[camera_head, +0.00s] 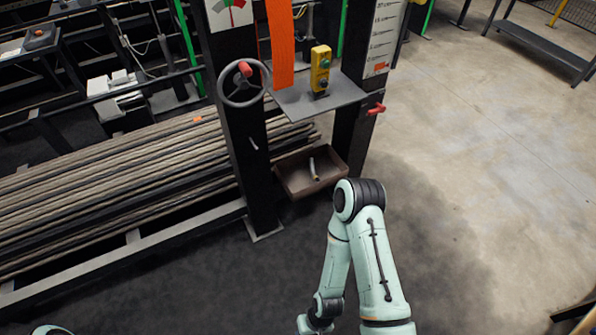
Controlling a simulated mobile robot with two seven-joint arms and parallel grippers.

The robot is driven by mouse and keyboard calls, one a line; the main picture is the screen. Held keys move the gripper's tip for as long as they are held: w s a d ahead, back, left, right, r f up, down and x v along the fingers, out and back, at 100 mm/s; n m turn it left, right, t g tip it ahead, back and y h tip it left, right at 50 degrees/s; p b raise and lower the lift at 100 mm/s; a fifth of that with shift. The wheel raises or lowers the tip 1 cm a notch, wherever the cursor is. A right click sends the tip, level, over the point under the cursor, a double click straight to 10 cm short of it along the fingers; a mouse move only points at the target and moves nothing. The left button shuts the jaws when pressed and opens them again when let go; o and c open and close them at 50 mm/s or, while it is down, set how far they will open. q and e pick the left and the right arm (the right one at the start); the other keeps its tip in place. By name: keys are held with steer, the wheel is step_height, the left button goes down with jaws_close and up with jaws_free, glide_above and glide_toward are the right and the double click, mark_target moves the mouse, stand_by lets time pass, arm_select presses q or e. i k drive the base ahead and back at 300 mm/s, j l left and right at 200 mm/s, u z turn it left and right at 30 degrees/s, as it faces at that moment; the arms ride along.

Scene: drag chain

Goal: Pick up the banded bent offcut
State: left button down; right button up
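A short, pale, slightly bent piece (314,168), which looks like the offcut, leans inside a brown open tray (296,187) at the foot of the machine's dark posts. Any band on it is too small to make out. My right arm is folded at the bottom centre, its elbow just right of and below the tray. Neither gripper is in the picture. Only a small bit of my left arm shows at the bottom left edge.
A rack of long bars (120,185) fills the left. Dark posts carry a handwheel (243,84), a grey shelf (318,96), a yellow control box (320,70) and a red handle (376,109).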

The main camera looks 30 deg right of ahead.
mark_target(314, 176)
steer(key=i+l+u, duration=0.1)
steer(key=l+u, duration=0.85)
steer(key=l, duration=2)
steer(key=k, duration=0.05)
